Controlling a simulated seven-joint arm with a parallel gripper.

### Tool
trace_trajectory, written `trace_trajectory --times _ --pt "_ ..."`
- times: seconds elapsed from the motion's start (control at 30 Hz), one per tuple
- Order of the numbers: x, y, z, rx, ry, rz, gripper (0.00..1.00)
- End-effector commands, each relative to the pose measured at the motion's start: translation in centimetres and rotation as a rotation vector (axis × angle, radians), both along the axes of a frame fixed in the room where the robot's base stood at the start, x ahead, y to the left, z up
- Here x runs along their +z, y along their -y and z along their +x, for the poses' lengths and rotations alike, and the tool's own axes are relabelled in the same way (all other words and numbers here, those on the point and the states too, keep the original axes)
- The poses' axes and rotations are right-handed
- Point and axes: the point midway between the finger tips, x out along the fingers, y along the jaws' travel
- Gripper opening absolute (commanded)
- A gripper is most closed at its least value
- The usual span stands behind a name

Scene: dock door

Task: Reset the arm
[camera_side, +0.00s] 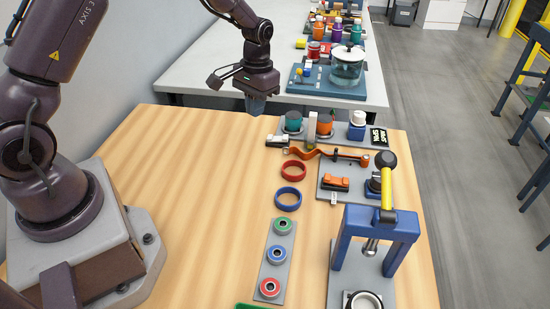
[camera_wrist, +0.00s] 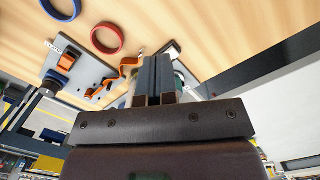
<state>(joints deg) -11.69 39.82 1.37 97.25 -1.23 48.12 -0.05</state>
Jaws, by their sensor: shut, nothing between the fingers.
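My gripper (camera_side: 256,103) hangs above the far part of the wooden table (camera_side: 170,180) in the side view, close to its back edge. Its fingers point down and are shut with nothing between them. In the wrist view the closed fingers of my gripper (camera_wrist: 157,80) stand side by side in the middle, with the table's wood (camera_wrist: 200,25) beyond them. The fingers hide part of what lies behind them.
A teal cup (camera_side: 293,121) and an orange cup (camera_side: 324,124) stand right of my gripper. Red (camera_side: 293,170) and blue (camera_side: 289,197) rings, an orange curved bar (camera_side: 330,155) and a blue press (camera_side: 376,225) lie nearer. The table's left middle is clear.

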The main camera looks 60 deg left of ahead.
Motion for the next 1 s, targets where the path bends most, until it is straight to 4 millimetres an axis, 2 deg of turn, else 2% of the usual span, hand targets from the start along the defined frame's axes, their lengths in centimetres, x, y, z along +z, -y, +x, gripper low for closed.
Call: trace_trajectory --times 0.03,0.2,0.4,0.5,0.7,0.83,1.0 --pt "2.1 0.7 -1.0 -0.012 0.016 0.002 0.00" --pt "8.2 2.9 -5.0 -0.052 0.072 0.011 0.00" --pt "13.9 5.4 -10.6 -0.104 0.171 0.025 0.00" --pt "15.9 6.4 -13.5 -0.131 0.230 0.034 0.00" --pt "18.6 8.1 -18.7 -0.183 0.371 0.052 0.00" --pt "19.9 8.7 -20.7 -0.208 0.466 0.061 0.00" --pt "21.5 9.1 -21.5 -0.226 0.560 0.069 0.00"
